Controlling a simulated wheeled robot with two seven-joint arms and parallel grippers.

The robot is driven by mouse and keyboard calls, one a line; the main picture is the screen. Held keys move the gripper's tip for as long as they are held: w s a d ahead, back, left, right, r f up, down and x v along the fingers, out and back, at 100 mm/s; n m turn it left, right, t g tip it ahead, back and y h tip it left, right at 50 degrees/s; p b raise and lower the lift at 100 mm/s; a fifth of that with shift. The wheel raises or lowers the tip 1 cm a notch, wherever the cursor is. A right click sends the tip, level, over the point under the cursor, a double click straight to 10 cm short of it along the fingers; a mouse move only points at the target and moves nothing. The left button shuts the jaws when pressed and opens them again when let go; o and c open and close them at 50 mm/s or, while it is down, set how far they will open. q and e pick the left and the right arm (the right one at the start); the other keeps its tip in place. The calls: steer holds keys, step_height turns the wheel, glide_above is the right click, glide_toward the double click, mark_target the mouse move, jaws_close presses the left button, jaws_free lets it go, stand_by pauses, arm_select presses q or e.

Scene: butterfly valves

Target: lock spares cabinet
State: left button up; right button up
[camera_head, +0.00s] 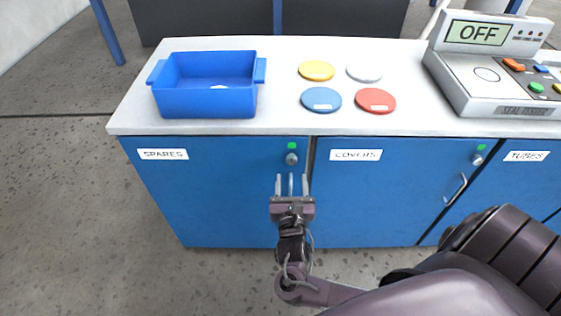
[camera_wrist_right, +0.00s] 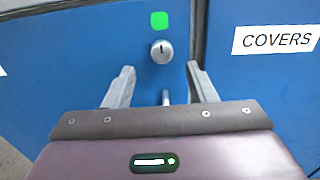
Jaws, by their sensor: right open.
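The spares cabinet (camera_head: 215,200) is a blue door under the left of the counter, labelled SPARES (camera_head: 163,154), and it looks closed. Its round silver lock (camera_head: 291,159) sits near the door's right edge, with a green mark (camera_head: 292,146) above it. The lock also shows in the right wrist view (camera_wrist_right: 162,51), its dark slot close to upright. My right gripper (camera_head: 291,184) is open and empty, just below and in front of the lock. In the right wrist view its fingers (camera_wrist_right: 160,85) stand apart below the lock, not touching it. My left gripper is not in view.
The COVERS cabinet (camera_head: 375,195) stands to the right, with its own lock (camera_head: 477,159) and a handle (camera_head: 456,189). On the counter are a blue bin (camera_head: 207,102), several coloured discs (camera_head: 321,99) and a device reading OFF (camera_head: 495,85). Floor at left is clear.

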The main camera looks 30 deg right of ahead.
mark_target(292, 161)
steer(key=x, duration=0.7)
steer(key=shift+d, duration=0.2)
steer(key=c, duration=1)
